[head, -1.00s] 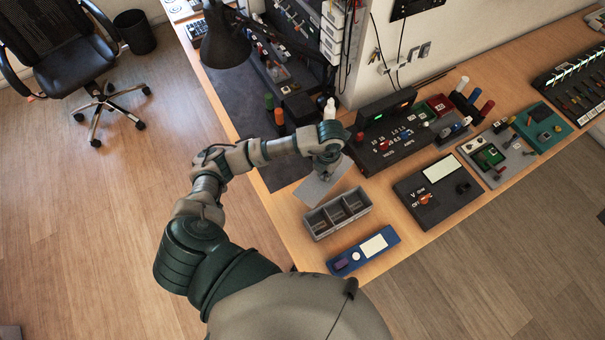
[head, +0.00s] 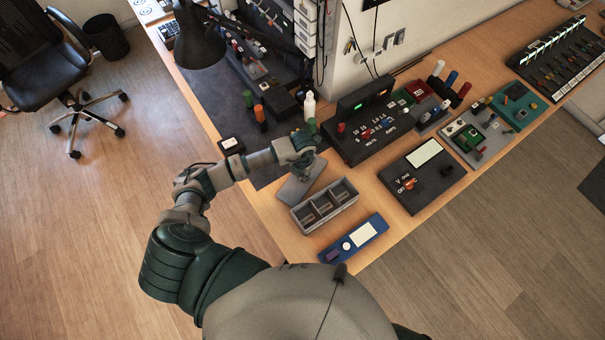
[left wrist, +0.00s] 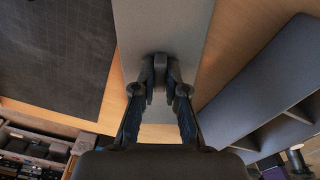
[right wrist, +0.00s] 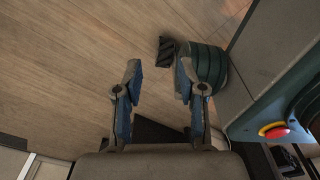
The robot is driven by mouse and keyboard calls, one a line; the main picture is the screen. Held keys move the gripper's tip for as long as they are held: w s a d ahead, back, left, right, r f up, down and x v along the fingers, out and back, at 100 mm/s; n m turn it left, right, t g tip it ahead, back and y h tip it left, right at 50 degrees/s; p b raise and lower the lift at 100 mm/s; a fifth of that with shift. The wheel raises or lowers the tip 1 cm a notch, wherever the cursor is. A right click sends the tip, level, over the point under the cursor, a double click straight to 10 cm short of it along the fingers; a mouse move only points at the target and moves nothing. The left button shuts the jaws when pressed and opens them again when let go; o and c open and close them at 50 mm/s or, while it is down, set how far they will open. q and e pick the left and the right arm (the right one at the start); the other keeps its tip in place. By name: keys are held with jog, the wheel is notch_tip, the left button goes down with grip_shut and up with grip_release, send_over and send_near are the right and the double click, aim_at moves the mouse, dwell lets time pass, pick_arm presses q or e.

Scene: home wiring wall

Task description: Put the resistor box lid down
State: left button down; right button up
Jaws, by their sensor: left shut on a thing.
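The resistor box lid (head: 297,190) is a flat grey plate beside the far-left long side of the box. My left gripper (left wrist: 160,78) is shut on its small raised grip. The lid also shows beneath the fingers in the left wrist view (left wrist: 163,25). It looks level and at or very near the wooden bench top; whether it touches cannot be told. The grey resistor box (head: 325,206) is open, with three compartments. It shows partly in the left wrist view (left wrist: 262,80). My right gripper (right wrist: 158,76) is open and empty over the floor.
A dark mat (head: 225,110), a white bottle (head: 310,105) and a power supply (head: 375,128) stand behind.

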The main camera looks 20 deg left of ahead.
aim_at(302, 175)
pick_arm(q)
jog(key=shift+f, duration=0.1)
jog(key=c, duration=1.2)
grip_release()
jog(key=shift+a, duration=0.15)
jog(key=shift+r, duration=0.2)
notch_tip(302, 175, up, 12)
jog(key=shift+f, duration=0.1)
